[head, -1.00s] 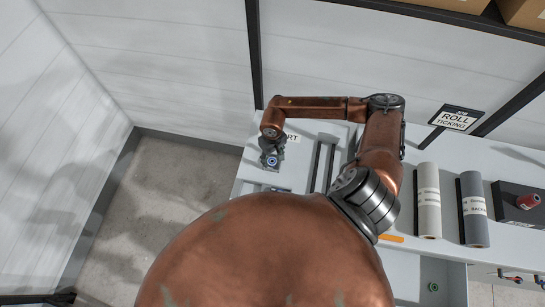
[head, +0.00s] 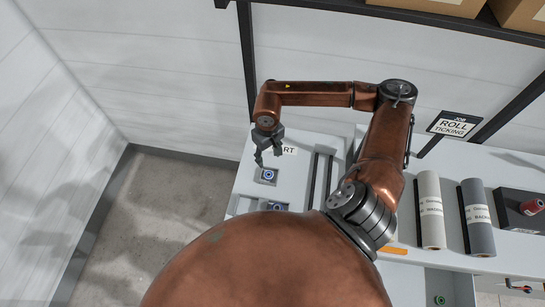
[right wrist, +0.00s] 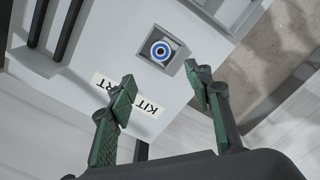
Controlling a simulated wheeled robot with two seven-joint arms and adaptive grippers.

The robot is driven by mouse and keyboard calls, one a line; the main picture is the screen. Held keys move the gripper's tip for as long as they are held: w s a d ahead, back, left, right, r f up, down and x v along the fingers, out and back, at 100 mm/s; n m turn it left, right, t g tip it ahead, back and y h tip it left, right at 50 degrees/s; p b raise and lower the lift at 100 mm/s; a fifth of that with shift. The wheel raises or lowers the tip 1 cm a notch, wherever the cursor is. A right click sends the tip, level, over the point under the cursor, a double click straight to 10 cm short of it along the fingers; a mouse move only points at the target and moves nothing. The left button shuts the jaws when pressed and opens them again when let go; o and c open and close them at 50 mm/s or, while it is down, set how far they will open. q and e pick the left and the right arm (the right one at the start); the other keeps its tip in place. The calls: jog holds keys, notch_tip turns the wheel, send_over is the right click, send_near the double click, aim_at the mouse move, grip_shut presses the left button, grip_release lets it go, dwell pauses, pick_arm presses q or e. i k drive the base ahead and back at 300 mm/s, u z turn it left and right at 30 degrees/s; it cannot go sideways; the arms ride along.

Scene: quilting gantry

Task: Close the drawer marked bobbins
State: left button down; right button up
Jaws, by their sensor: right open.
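An open drawer (head: 407,282) shows at the bottom edge of the head view, jutting from under the worktop, with a small green-and-dark bobbin (head: 440,300) inside. Its front is out of frame, and I can read no bobbins marking. My right gripper (head: 268,158) is open and empty above the white kit board at the left, well away from the drawer. In the right wrist view its fingers (right wrist: 165,85) are spread apart, with a blue-ringed spool (right wrist: 161,51) seated in a square recess beyond them. My left gripper is not in view.
The white kit board (head: 305,155) has dark bars and a second blue spool (head: 277,206). Pale (head: 430,210) and grey (head: 477,215) rolls lie on the worktop, beside a dark box (head: 520,208). A "ROLL TICKING" sign (head: 453,125) stands behind. Bare floor lies left.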

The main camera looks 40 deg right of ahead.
aim_at(407, 285)
jog(key=k, duration=2)
